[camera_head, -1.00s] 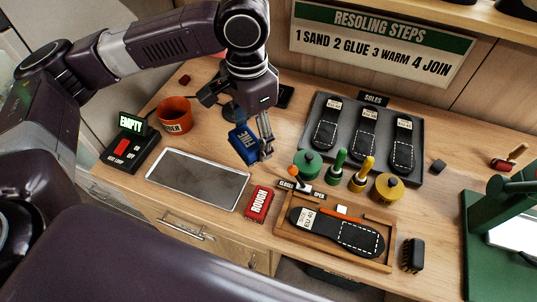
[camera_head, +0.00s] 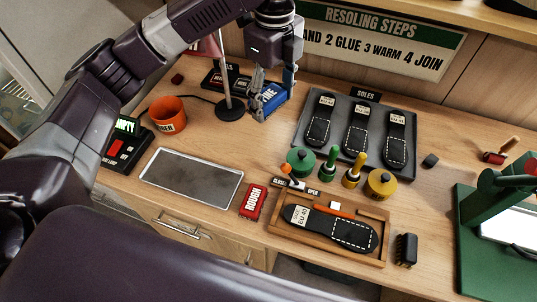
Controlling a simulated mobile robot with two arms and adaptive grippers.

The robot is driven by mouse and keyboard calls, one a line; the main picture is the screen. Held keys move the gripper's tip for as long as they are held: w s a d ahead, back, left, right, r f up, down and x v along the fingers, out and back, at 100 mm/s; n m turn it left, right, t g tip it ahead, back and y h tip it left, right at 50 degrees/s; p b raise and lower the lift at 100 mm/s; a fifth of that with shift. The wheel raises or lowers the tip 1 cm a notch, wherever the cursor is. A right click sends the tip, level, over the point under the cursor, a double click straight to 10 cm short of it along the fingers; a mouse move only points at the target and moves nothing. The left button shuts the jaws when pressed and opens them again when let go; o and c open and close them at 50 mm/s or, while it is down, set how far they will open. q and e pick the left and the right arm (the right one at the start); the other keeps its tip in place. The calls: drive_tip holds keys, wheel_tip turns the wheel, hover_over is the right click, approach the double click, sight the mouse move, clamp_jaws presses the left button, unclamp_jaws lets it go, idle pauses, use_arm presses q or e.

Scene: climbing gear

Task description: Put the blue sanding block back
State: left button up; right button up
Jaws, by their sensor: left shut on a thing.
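The blue sanding block (camera_head: 270,100), lettered FINE, is between the fingers of my left gripper (camera_head: 270,86), left of the tray of soles. The gripper is shut on it, and its fingers hide part of the block. I cannot tell whether the block touches the bench top. A dark holder (camera_head: 224,78) with white lettering lies just left of the block, partly behind a thin lamp stand (camera_head: 230,106). The red block lettered ROUGH (camera_head: 254,201) lies farther forward on the bench. My right gripper is not in view.
A black tray of soles (camera_head: 343,162) lies right of the gripper. Green and yellow pots (camera_head: 380,184) stand in front of it. An orange cup (camera_head: 167,113) and a flat grey tray (camera_head: 192,178) are at left. A wooden tray (camera_head: 373,252) holds one sole.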

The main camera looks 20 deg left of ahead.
sight(272, 159)
use_arm(q)
wheel_tip(272, 159, down, 20)
drive_tip(key=p, duration=0.2)
drive_tip(key=shift+p, duration=0.35)
drive_tip(key=o, duration=0.7)
wheel_tip(272, 159, up, 12)
drive_tip(key=b, duration=0.2)
drive_tip(key=shift+b, duration=0.35)
drive_tip(key=shift+r, duration=0.15)
